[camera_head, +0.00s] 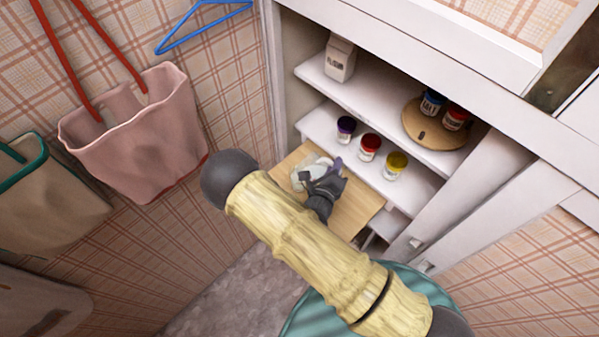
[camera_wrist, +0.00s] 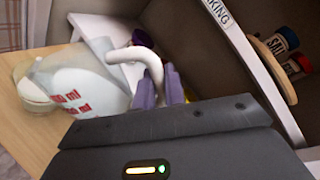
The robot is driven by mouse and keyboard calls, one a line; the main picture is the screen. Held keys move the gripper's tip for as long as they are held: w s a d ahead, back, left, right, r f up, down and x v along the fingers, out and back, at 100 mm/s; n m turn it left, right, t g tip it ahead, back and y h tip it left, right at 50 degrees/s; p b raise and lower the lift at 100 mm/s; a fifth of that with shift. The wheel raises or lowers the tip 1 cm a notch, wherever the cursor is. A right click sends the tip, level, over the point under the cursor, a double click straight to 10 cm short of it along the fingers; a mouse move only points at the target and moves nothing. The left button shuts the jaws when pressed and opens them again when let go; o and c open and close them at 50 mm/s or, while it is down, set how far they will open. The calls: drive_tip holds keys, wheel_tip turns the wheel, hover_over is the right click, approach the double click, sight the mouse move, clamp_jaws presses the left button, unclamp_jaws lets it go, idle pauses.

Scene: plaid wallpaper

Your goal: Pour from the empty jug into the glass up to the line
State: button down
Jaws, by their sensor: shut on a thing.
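The jug (camera_wrist: 85,80) is in the wrist view, clear and white with red "ml" marks and a white handle. My gripper (camera_wrist: 160,82) is shut on the handle with its purple fingers. The jug looks tilted, its mouth end toward the left. Beyond that end is a clear round shape with a cream-coloured band (camera_wrist: 33,92), perhaps the glass; I cannot make out a line on it. In the head view the jug (camera_head: 306,176) is a small pale shape over the wooden board, partly hidden by my gripper (camera_head: 333,170). Whether anything flows is not visible.
The pull-out wooden board (camera_head: 357,205) lies below white cupboard shelves. Purple (camera_head: 345,128), red (camera_head: 369,147) and yellow (camera_head: 395,165) jars stand behind it. A flour carton (camera_head: 340,58) and a round tray (camera_head: 418,127) with jars are above. Bags (camera_head: 140,140) hang at left.

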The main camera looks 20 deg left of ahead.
drive_tip(key=shift+a+r+n, duration=0.15)
drive_tip(key=shift+a+n, duration=0.15)
drive_tip(key=shift+a, duration=0.05)
idle(1.4)
drive_tip(key=d+m, duration=0.1)
drive_tip(key=d+f+m, duration=0.1)
drive_tip(key=shift+d+m+y, duration=0.3)
drive_tip(key=shift+d+f, duration=0.1)
drive_tip(key=shift+f, duration=0.2)
drive_tip(key=shift+s+r, duration=0.1)
drive_tip(key=shift+d+f+m, duration=0.25)
drive_tip(key=shift+f+m, duration=0.25)
drive_tip(key=shift+f, duration=0.05)
